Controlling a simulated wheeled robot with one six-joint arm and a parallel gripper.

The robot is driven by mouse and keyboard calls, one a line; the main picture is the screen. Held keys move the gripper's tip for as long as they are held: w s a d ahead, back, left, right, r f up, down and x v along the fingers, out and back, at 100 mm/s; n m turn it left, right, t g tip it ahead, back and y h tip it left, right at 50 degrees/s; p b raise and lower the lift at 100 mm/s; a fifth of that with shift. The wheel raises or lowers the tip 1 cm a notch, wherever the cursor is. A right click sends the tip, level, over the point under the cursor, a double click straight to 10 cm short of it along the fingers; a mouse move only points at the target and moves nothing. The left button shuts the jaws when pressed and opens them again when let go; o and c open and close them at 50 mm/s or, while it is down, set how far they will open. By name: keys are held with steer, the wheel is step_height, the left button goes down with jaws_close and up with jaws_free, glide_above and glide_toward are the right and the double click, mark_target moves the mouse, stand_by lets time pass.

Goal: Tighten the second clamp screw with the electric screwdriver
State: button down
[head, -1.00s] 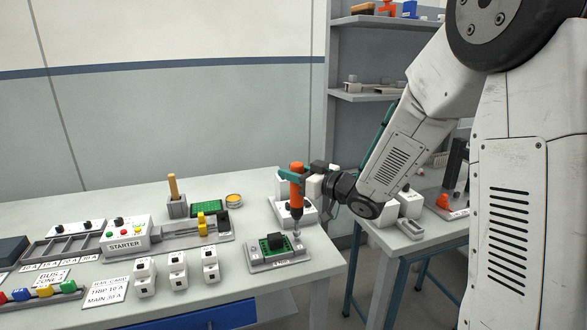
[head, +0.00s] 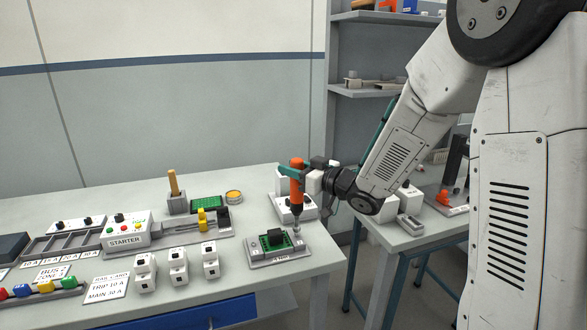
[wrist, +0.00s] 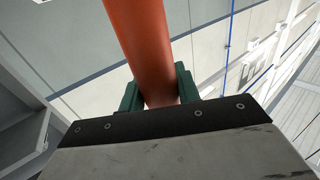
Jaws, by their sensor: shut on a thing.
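My gripper (head: 296,172) is shut on the orange electric screwdriver (head: 297,186), which stands upright with its dark tip end pointing down. In the wrist view the orange body (wrist: 145,50) passes between the two green fingers. Below it, the grey clamp fixture (head: 274,256) holds a green circuit board (head: 272,242) with a black block on it. The screwdriver's bit is over the fixture's back right end, by a small light post or screw (head: 297,238). I cannot tell whether the bit touches a screw. The second clamp screw is too small to make out clearly.
A white box with black knobs (head: 294,207) stands just behind the screwdriver. Several white breaker modules (head: 178,267) stand left of the fixture. The starter unit (head: 127,232) and a yellow round tin (head: 234,197) are further left. The table's right edge is close to the fixture.

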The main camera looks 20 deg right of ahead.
mark_target(294, 159)
steer(key=shift+f, duration=1)
stand_by(2.2)
steer(key=shift+r, duration=3.1)
